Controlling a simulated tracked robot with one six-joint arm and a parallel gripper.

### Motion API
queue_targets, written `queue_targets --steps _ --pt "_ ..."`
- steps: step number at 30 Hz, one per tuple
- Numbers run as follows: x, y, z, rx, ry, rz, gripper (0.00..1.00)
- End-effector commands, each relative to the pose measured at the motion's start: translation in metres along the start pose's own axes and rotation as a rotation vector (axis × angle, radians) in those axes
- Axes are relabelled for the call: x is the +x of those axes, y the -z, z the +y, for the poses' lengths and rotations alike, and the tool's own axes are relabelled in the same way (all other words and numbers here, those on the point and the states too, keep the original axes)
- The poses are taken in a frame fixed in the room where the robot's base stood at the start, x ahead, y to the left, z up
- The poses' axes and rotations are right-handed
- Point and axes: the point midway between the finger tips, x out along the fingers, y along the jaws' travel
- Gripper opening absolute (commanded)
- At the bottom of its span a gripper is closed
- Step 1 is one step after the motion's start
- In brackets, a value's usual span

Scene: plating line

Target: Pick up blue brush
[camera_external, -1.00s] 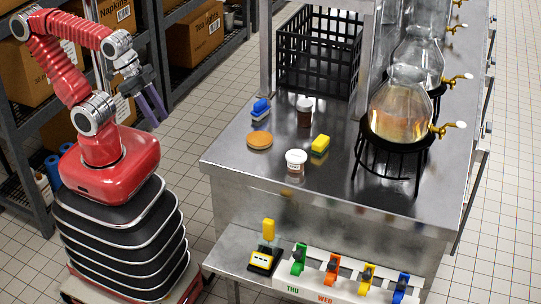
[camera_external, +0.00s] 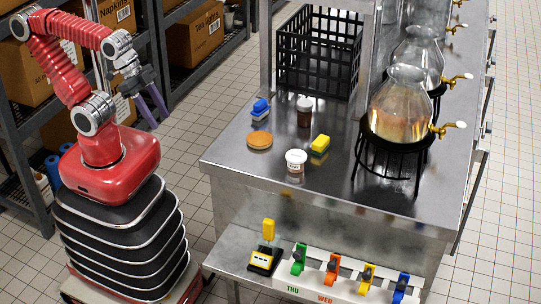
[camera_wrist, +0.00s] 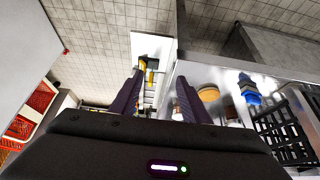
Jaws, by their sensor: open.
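The blue brush (camera_external: 260,108) has a blue top and a pale base. It lies on the metal counter (camera_external: 228,150), near its left edge, behind a round orange-brown disc. It also shows in the wrist view (camera_wrist: 249,91), at the right, beside the black crate. My gripper (camera_external: 154,108) is left of the counter, in the air above the floor, clear of the brush. Its two dark fingers point down and to the right. In the wrist view the fingers (camera_wrist: 158,98) are spread apart with nothing between them.
The orange-brown disc (camera_external: 259,140), a dark jar (camera_external: 304,112), a white tub (camera_external: 296,161) and a yellow sponge (camera_external: 320,145) stand near the brush. A black crate (camera_external: 290,62) is behind. Glass dispensers (camera_external: 401,108) stand at right. A lower shelf holds colored dispensers (camera_external: 334,268).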

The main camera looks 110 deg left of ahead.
Motion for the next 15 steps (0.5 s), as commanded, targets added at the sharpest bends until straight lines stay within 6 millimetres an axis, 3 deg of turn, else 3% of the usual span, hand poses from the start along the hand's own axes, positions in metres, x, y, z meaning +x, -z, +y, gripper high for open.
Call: queue_targets --steps 5,11,15 --pt "0.005 -0.001 0.000 0.000 0.000 -0.020 0.42" --pt "0.029 -0.007 -0.001 0.002 0.004 -0.109 0.42" --pt "0.050 -0.011 -0.012 0.039 0.043 -0.191 0.42"
